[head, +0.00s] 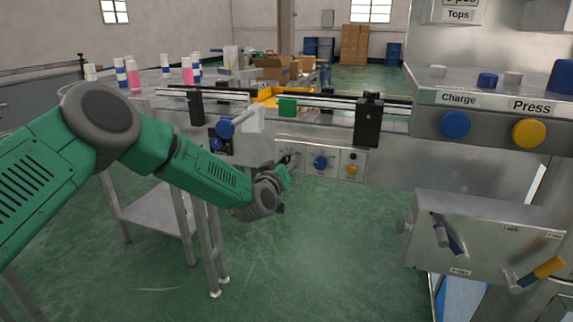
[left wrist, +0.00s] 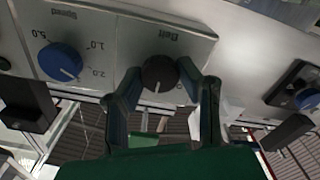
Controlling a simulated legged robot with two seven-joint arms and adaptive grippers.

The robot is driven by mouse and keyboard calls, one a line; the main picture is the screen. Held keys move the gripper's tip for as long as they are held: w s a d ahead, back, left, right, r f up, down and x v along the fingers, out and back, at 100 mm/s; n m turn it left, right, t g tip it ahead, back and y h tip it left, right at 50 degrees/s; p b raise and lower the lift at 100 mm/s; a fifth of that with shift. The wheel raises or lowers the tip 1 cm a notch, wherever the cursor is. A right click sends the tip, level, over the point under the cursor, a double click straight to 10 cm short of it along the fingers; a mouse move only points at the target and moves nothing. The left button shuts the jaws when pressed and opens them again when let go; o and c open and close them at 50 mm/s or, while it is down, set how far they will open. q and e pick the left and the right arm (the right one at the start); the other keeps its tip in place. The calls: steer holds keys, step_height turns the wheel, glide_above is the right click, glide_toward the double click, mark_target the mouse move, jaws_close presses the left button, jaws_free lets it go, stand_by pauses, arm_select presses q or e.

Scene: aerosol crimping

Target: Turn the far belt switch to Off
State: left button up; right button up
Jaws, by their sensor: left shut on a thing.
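The belt switch (left wrist: 160,73) is a black round knob with a white pointer line, under the label "Belt" in the left wrist view, which shows it upside down. The pointer line points toward the lower side of that picture. My left gripper (left wrist: 166,84) is shut on this knob, one finger on each side. In the head view my left gripper (head: 286,168) is at the left end of the control panel (head: 335,174) on the belt's front, and hides most of the knob. My right gripper is not in view.
A blue speed knob (left wrist: 60,62) is beside the belt switch; it also shows in the head view (head: 320,162). A black bracket (head: 368,122) hangs above the panel. A steel box with levers (head: 480,236) stands at right.

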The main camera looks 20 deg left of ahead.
arm_select(q)
steer(key=shift+f, duration=0.1)
steer(key=shift+f+n+b, duration=0.15)
steer(key=shift+n+b, duration=2.5)
steer(key=shift+n, duration=2.25)
steer(key=o, duration=1.1)
steer(key=shift+a, duration=0.1)
steer(key=shift+o, duration=0.2)
steer(key=shift+s, duration=0.1)
